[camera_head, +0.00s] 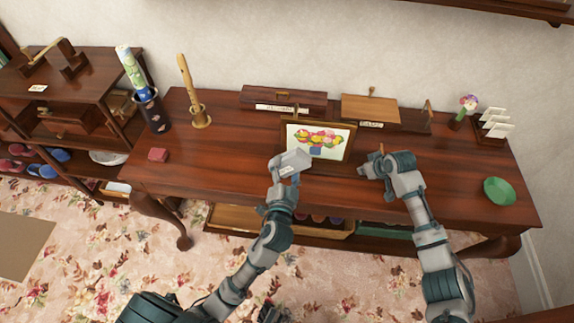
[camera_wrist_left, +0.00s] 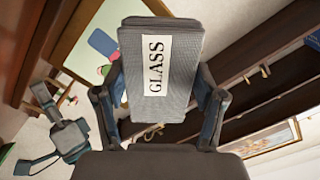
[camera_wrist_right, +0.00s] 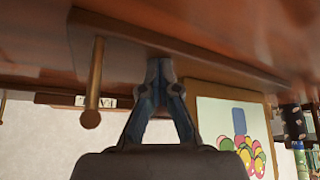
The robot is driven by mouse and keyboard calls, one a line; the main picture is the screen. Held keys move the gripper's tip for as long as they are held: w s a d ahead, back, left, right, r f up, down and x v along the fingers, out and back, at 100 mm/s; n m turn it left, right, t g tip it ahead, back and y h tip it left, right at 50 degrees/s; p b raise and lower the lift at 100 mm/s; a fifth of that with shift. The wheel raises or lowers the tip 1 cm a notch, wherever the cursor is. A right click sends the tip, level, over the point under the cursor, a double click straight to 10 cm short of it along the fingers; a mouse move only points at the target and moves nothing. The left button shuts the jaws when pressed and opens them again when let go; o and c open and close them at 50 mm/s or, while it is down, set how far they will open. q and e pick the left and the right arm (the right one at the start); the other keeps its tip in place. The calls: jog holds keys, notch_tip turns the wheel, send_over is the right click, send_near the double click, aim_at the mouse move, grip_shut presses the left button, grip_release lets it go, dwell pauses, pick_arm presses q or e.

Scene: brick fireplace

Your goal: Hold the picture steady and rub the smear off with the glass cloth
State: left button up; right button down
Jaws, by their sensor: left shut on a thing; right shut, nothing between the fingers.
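The framed picture (camera_head: 318,141) of colourful flowers in a blue vase stands leaning on the table. Part of it also shows in the left wrist view (camera_wrist_left: 82,55) and the right wrist view (camera_wrist_right: 218,108). My left gripper (camera_head: 285,173) is shut on the grey glass cloth (camera_head: 294,160), a pad labelled GLASS in the left wrist view (camera_wrist_left: 186,92). The cloth is at the picture's lower left; contact is unclear. My right gripper (camera_head: 367,168) is shut and empty, low over the table, right of the picture and apart from it. I cannot make out the smear.
A wooden peg (camera_wrist_right: 94,85) stands close to my right gripper. Wooden boxes (camera_head: 284,98) line the table's back.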

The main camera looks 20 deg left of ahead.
aim_at(287, 159)
jog(key=shift+s+d+f, duration=0.1)
jog(key=shift+s+f, duration=0.1)
jog(key=shift+f, duration=0.4)
pick_arm(q)
jog(key=shift+w+r+p, duration=0.15)
jog(key=shift+r+p, duration=0.7)
jog(key=shift+r, duration=0.25)
pick_arm(e)
jog(key=shift+w+r, duration=0.2)
jog(key=shift+r, duration=0.95)
pick_arm(q)
jog(key=shift+r+p, duration=1.55)
jog(key=shift+r, duration=0.7)
pick_arm(e)
jog(key=shift+r, duration=2.3)
pick_arm(q)
jog(key=shift+f, duration=0.1)
